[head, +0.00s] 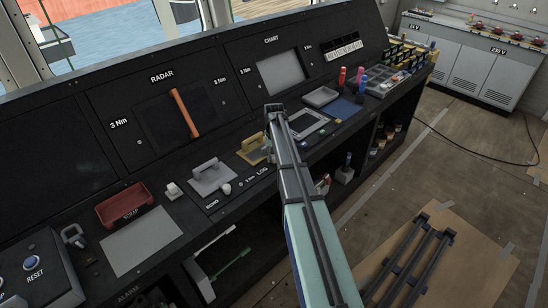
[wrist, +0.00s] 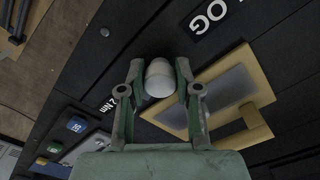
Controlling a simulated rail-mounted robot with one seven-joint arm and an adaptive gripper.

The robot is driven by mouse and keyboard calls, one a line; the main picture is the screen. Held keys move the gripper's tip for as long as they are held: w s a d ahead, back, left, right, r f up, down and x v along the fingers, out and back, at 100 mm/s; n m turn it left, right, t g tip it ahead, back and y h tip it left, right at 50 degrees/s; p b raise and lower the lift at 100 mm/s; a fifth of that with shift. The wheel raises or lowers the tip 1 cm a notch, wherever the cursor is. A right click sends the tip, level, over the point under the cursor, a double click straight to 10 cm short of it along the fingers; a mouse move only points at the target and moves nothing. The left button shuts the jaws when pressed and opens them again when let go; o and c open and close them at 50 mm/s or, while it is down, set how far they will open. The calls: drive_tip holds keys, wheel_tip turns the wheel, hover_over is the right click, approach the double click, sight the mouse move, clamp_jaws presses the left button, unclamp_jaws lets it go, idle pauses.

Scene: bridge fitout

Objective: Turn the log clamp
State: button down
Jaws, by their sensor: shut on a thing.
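The log clamp (wrist: 160,80) shows in the wrist view as a pale, rounded knob beside the LOG label (wrist: 211,15) and a 2 Nm label. My gripper (wrist: 158,72) has one finger on each side of the knob and is shut on it. A brass-coloured plate (wrist: 255,82) with a grey middle and a raised handle lies right beside the clamp. In the head view this plate (head: 249,147) shows partly behind my arm. The log clamp and my gripper's fingers are hidden there by my arm.
A grey plate with a handle (head: 212,177) and a pale knob (head: 226,189) sit left, by the ECHO label. A red scrap tray (head: 125,207), an orange bar (head: 184,113) on the radar panel and a grey parts organiser (head: 385,84) are along the console.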

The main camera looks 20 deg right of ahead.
drive_tip(key=shift+w, duration=0.1)
idle(0.3)
drive_tip(key=c, duration=0.8)
unclamp_jaws()
wheel_tip(320, 180, up, 12)
